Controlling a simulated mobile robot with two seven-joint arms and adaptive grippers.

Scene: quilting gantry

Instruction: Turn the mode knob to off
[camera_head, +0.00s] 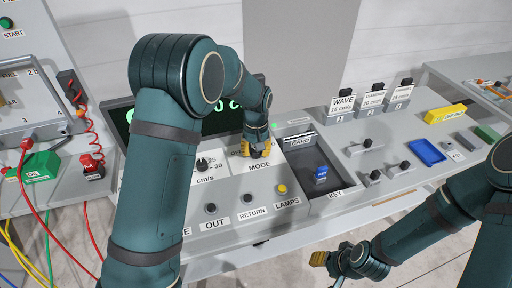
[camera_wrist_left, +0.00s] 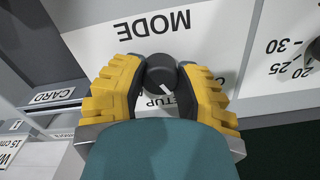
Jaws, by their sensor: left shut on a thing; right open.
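The dark round mode knob (camera_wrist_left: 161,72) sits on a white panel marked MODE (camera_head: 260,167). In the wrist view a white mark on the knob points toward the partly covered SETUP label. My left gripper (camera_head: 257,149) has its yellow fingers on both sides of the knob, shut on it. In the head view the gripper hides most of the knob, and part of a label, seemingly OFF, shows to its left. My right gripper (camera_head: 326,264) is open and empty, low in front of the console, away from the knob.
A speed knob (camera_head: 202,164) marked cm/s is left of the mode panel. A card slot (camera_head: 299,141) and a blue key piece (camera_head: 321,174) lie to the right. OUT, RETURN and yellow LAMPS buttons line the front. A dark display stands behind.

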